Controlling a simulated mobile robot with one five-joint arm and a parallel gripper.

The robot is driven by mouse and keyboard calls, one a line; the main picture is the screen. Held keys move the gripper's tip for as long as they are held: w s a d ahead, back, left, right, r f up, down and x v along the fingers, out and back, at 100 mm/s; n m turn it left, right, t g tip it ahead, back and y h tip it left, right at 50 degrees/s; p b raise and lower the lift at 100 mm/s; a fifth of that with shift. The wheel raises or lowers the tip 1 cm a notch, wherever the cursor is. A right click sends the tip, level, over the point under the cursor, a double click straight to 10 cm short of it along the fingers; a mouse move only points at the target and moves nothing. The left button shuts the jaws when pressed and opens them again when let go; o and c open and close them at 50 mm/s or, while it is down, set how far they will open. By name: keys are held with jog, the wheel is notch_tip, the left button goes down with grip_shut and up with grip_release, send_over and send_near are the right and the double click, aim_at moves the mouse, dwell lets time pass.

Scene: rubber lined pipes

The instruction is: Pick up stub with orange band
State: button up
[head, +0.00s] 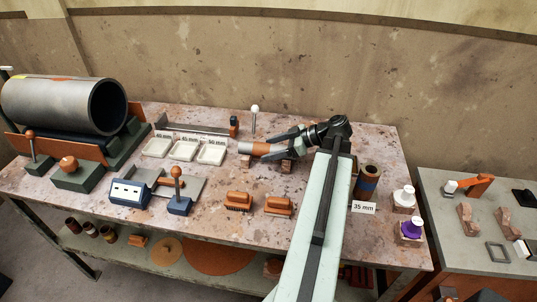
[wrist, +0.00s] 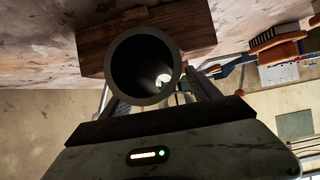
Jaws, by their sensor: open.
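The stub with the orange band (head: 259,150) lies on its side on small wooden blocks (head: 286,166), with its grey end toward the left. My gripper (head: 272,144) reaches in from the right, with its fingers apart and along the stub's sides. In the wrist view the stub (wrist: 115,65) shows end-on as a dark open ring, between the two fingers (wrist: 155,90). A wooden block (wrist: 100,40) shows against it. Whether the fingers touch the stub cannot be told. The orange band is not visible in the wrist view.
An upright dark stub with a blue band (head: 367,186) stands near a 35 mm label (head: 363,208). White trays (head: 184,150) and a large grey pipe (head: 50,105) are to the left. White and purple-capped bottles stand at the right edge.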

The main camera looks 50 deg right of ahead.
aim_at(272, 145)
grip_shut()
jog(key=shift+r, duration=0.1)
jog(key=shift+r, duration=0.1)
notch_tip(272, 145, up, 10)
jog(key=p, duration=1)
